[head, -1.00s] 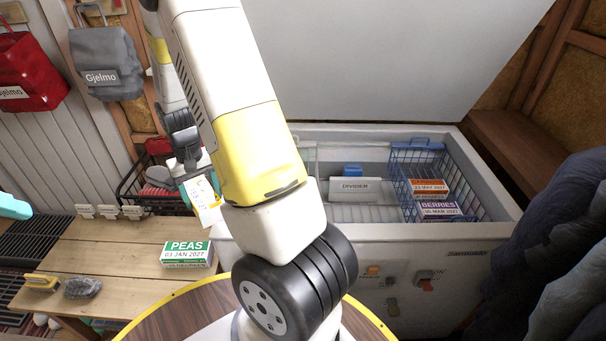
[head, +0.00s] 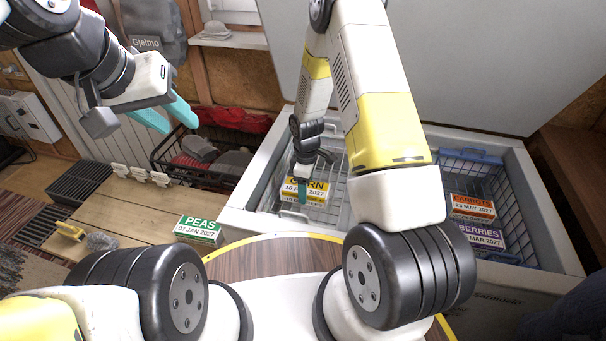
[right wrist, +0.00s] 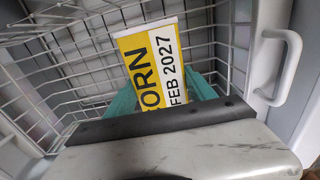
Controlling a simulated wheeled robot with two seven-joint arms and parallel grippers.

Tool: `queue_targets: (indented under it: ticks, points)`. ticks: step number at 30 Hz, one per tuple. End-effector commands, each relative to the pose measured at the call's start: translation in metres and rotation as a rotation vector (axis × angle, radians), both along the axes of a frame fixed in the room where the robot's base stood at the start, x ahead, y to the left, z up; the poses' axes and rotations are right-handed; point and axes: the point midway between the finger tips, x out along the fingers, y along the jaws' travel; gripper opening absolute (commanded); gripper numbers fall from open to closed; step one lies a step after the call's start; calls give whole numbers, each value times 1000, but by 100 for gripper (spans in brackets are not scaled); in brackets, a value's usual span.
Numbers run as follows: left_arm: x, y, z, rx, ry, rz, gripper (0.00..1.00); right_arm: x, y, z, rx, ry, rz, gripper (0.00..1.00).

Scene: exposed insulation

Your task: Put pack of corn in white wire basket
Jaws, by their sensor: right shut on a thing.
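The pack of corn (head: 319,187), yellow and white, is between the teal fingers of my right gripper (head: 303,190). In the right wrist view the pack (right wrist: 155,62) shows tilted, with the gripper (right wrist: 160,95) shut on it. The white wire basket (head: 338,206) is at the left end of the open chest freezer. Its wires (right wrist: 40,75) surround the pack in the wrist view, and its white handle (right wrist: 291,70) shows at the right. I cannot tell whether the pack touches the basket floor. My left gripper (head: 167,117) is open and empty at upper left.
A blue wire basket (head: 512,222) holds carrots (head: 472,205) and berries (head: 486,236) packs at the freezer's right. A peas pack (head: 199,229) sits on the wooden bench (head: 140,211). A black wire crate (head: 172,160) stands behind the bench.

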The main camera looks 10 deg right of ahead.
Motion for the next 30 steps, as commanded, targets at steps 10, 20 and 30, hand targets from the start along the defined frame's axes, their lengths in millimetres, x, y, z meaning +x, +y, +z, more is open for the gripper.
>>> queue_targets:
  ticks: [10,20,30]
  points:
    - [0,0,0,0,0,0,36,1,0,-39,-1,-2,-4,0]
    - [0,0,0,0,0,0,36,1,0,-71,0,-2,-5,0]
    - [0,0,0,0,0,0,36,1,0,-73,0,-1,-5,77]
